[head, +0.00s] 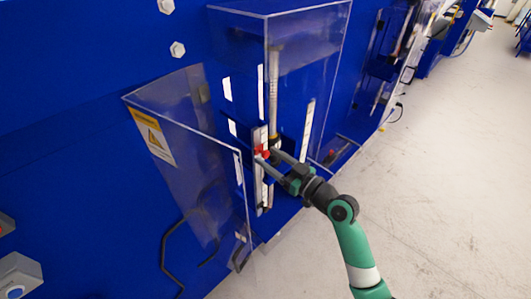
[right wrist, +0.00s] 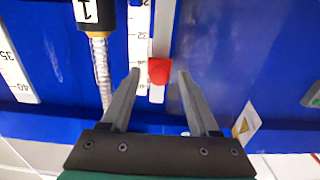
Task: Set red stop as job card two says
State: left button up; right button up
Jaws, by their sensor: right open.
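The red stop (head: 262,152) sits on a narrow upright rail (head: 259,195) with a white scale, inside the clear enclosure. My right gripper (head: 267,157) reaches in from the lower right. In its wrist view the open fingers (right wrist: 160,74) lie on either side of the red stop, with a gap visible on both sides. Whether the fingers touch it in depth is unclear. My left gripper is not in view. No job card is readable.
A clear door (head: 190,140) with a yellow warning label stands open at left. Clear enclosure walls (head: 318,60) surround the right side. The floor (head: 430,190) is open.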

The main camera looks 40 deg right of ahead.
aim_at(262, 152)
jog(key=shift+w, duration=1.1)
grip_shut()
dwell(0.6)
